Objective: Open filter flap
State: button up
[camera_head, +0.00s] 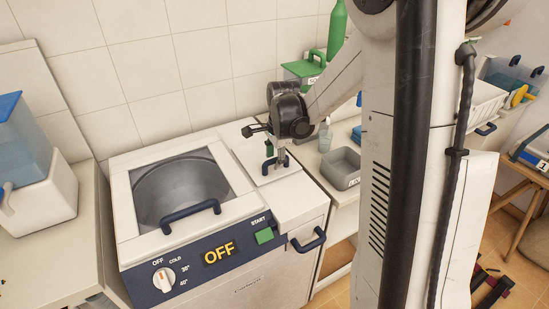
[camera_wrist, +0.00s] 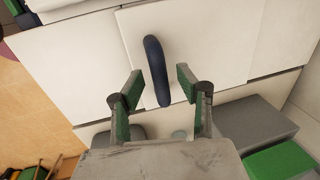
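The white washing machine (camera_head: 215,285) has a small flap panel (camera_head: 250,150) with a dark blue handle (camera_head: 265,166) on its right top. The flap lies closed. My gripper (camera_head: 276,167) points down at this handle from the right. In the wrist view, the curved blue handle (camera_wrist: 156,70) stands out from the white panel (camera_wrist: 205,45). My gripper (camera_wrist: 159,84) is open, with one green-padded finger on each side of the handle's near end. I cannot tell whether the fingers touch it.
The round-windowed lid (camera_head: 180,185) with its blue handle is closed to the left. The panel reads OFF, beside a green START button (camera_head: 264,236). Another blue handle (camera_head: 309,240) is on the front right. A grey bin (camera_head: 341,166) stands on the counter at right.

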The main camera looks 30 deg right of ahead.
jog(key=shift+c, duration=0.4)
grip_shut()
jog(key=shift+a+r, duration=0.1)
jog(key=shift+r, duration=0.1)
